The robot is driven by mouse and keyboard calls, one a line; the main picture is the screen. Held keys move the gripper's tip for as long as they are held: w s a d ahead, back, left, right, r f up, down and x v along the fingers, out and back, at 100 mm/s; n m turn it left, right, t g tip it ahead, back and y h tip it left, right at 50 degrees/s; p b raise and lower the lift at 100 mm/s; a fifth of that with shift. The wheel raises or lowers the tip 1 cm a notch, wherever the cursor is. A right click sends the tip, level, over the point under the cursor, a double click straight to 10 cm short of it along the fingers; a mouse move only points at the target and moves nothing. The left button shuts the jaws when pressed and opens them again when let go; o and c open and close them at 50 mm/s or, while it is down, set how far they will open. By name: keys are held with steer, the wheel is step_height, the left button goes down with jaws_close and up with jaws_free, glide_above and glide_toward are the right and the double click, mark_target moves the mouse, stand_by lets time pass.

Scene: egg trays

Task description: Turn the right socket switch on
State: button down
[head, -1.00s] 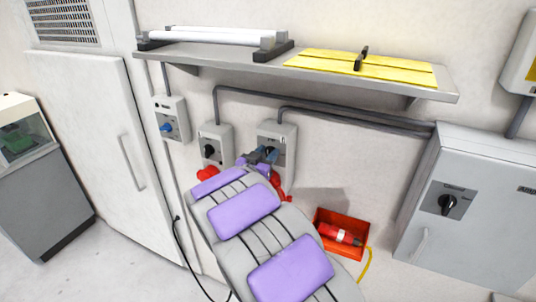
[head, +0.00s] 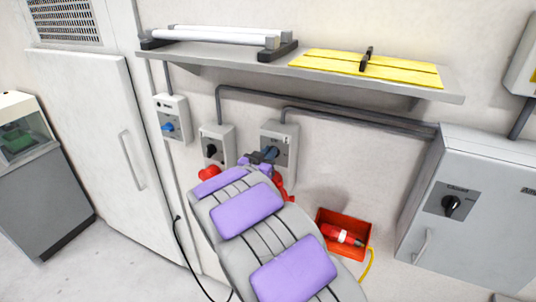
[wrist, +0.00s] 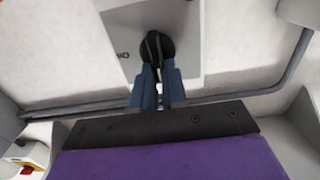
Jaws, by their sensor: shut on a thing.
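The right socket box (head: 288,133) is a grey wall box below the shelf, the rightmost of a row of 3. Its round black switch (wrist: 146,45) shows in the wrist view, with its raised handle lying nearly in line with my fingers. My gripper (wrist: 158,80) has blue fingers, one on each side of the handle, and is shut on it. In the head view my gripper (head: 268,155) reaches the front of the right box and hides most of the switch. A red plug part shows beside my arm below this box.
The middle socket box (head: 226,139) has a black switch, and the left box (head: 172,106) a blue one. A shelf (head: 330,78) with tubes and a yellow board runs above. A red bin (head: 352,222) hangs lower right. A grey cabinet (head: 480,190) stands at right.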

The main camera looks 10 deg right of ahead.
mark_target(278, 156)
steer(key=shift+f+m+b, duration=0.2)
steer(key=shift+m+b, duration=0.15)
steer(key=shift+m, duration=0.05)
steer(key=m+b, duration=0.3)
steer(key=shift+s+d+f+m, duration=0.15)
steer(key=shift+s+d+m, duration=0.1)
steer(key=shift+m, duration=0.15)
steer(key=m+b, duration=0.2)
steer(key=m, duration=0.1)
steer(key=m+b, duration=0.1)
steer(key=b, duration=0.1)
steer(key=shift+s+d+f, duration=0.15)
steer(key=shift+f, duration=0.1)
steer(key=m+b, duration=0.4)
steer(key=m, duration=0.1)
steer(key=shift+s+d+f, duration=0.15)
steer(key=shift+f, duration=0.25)
steer(key=m+b, duration=0.3)
steer(key=m, duration=0.1)
steer(key=shift+s+f+b, duration=0.1)
steer(key=shift+f+b, duration=0.2)
steer(key=shift+b, duration=0.1)
steer(key=shift+m, duration=0.3)
steer(key=c, duration=1.4)
jaws_free()
steer(key=shift+r, duration=0.1)
steer(key=shift+o, duration=1.2)
steer(key=shift+r, duration=0.2)
